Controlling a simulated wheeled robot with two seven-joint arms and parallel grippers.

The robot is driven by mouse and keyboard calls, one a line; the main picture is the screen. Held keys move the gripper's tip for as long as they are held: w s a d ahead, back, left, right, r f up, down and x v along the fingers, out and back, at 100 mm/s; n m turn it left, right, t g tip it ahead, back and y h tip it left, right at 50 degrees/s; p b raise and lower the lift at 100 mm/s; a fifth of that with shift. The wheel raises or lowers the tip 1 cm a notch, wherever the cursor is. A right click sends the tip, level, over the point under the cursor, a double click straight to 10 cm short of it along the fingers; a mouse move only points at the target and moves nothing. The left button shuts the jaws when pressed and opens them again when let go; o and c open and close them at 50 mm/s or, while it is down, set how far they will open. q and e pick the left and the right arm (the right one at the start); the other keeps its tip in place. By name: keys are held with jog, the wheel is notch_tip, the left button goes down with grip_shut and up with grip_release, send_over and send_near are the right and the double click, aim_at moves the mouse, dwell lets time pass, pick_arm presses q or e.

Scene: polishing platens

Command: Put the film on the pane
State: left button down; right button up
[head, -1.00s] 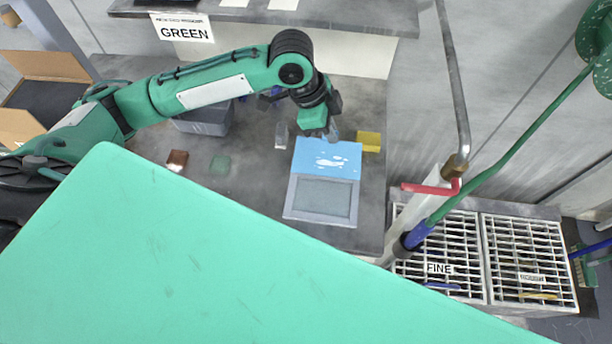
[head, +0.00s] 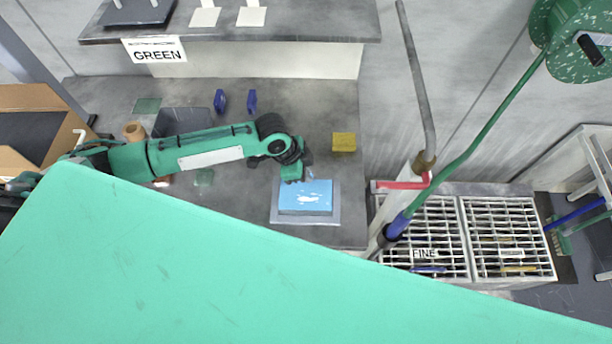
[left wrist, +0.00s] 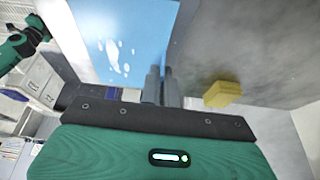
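The film is a light blue sheet (head: 313,202) with white marks, and it lies over the middle of the grey-framed pane (head: 305,221) on the bench. The pane's rim shows around it; whether the film touches everywhere I cannot tell. My left gripper (head: 297,181) is at the film's far edge, toward its left corner. In the left wrist view its two fingers (left wrist: 161,84) are close together with the edge of the film (left wrist: 120,35) between them. My right gripper is not discernible; green and black arm parts show at the left of the left wrist view.
A yellow block (head: 344,142) stands right of the pane, beyond it. Two blue items (head: 220,101) and a grey bin (head: 182,121) lie further back left.

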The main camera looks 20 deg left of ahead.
pick_arm(q)
notch_tip(320, 180, down, 2)
jog(key=shift+f+p, duration=0.2)
jog(key=shift+p, duration=0.1)
jog(key=shift+f, duration=0.3)
jog(key=shift+f, duration=0.15)
jog(key=c, duration=1.6)
grip_release()
jog(key=shift+c, duration=0.2)
